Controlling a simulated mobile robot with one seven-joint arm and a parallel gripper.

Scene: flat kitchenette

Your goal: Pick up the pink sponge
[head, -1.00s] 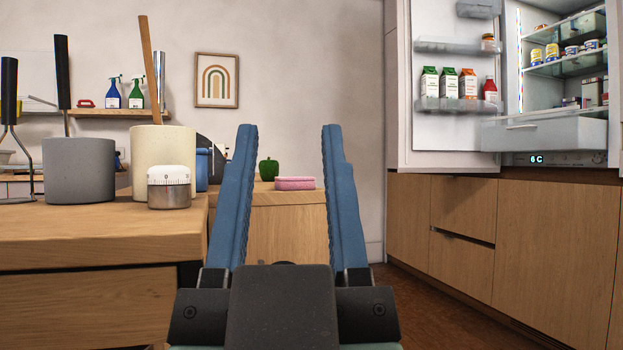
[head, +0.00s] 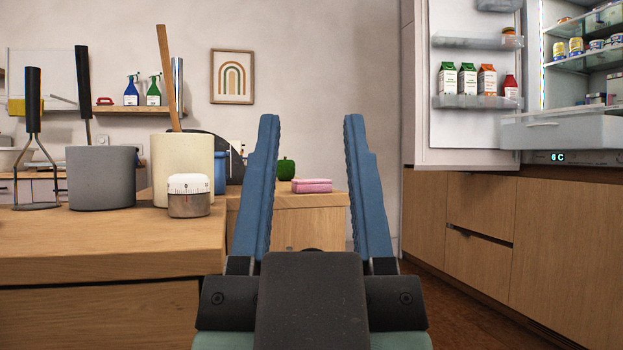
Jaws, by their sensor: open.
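The pink sponge (head: 312,186) lies on the far wooden counter (head: 310,202), close to that counter's right end. In the picture it shows between the two blue fingers of my gripper (head: 312,122), but it stands well beyond them. My gripper is open and empty, its fingers apart and pointing ahead.
A nearer wooden counter (head: 110,250) on the left holds a grey pot (head: 101,178), a cream pot (head: 183,160) and a white-topped timer (head: 189,195). A green pepper (head: 286,169) sits beside the sponge. An open fridge (head: 470,130) stands right. Floor (head: 465,310) shows between.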

